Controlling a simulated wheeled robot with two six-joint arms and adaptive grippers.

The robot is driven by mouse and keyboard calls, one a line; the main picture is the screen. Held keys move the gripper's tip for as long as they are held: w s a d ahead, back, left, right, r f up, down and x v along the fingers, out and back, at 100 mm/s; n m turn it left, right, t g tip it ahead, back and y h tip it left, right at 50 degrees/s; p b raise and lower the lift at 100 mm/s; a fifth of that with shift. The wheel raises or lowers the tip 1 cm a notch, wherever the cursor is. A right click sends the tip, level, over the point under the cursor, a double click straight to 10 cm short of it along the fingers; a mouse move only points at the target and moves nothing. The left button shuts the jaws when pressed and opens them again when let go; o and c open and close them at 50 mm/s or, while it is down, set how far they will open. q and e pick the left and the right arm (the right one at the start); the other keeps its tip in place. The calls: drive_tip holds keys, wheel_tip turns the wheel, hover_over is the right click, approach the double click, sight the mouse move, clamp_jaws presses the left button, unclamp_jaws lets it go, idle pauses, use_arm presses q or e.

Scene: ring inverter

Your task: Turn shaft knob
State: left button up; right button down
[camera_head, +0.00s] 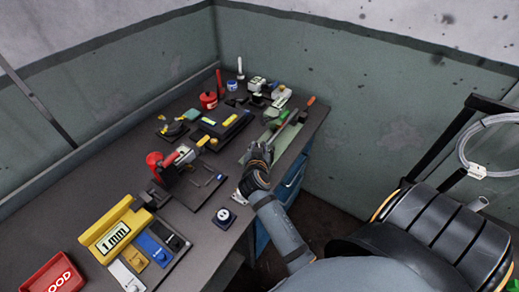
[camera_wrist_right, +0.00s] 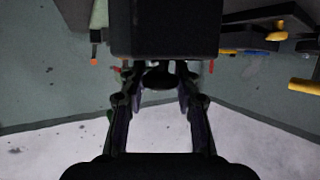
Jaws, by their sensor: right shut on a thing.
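My right gripper (camera_head: 259,156) is at the right edge of the workbench, beside the pale green strip. In the right wrist view its two fingers (camera_wrist_right: 160,88) close in from both sides on a dark rounded piece (camera_wrist_right: 158,77), which seems to be the shaft knob. A large black block (camera_wrist_right: 165,28) sits just beyond it and hides what the knob is attached to. In the head view the gripper covers the knob, so its turn angle cannot be told. My left gripper is not in view.
The workbench (camera_head: 112,185) carries a red vise (camera_head: 156,160), a yellow 1 mm gauge (camera_head: 112,232), a red bin (camera_head: 48,275), a small dark square piece (camera_head: 224,217) and a red can (camera_head: 208,100). A green strip (camera_head: 287,138) with tools lies by the gripper. Walls stand behind.

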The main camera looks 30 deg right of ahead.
drive_tip(key=shift+f, duration=0.1)
drive_tip(key=c, duration=1)
unclamp_jaws()
drive_tip(key=shift+o, duration=0.2)
wheel_tip(320, 180, up, 10)
drive_tip(key=shift+r, duration=0.1)
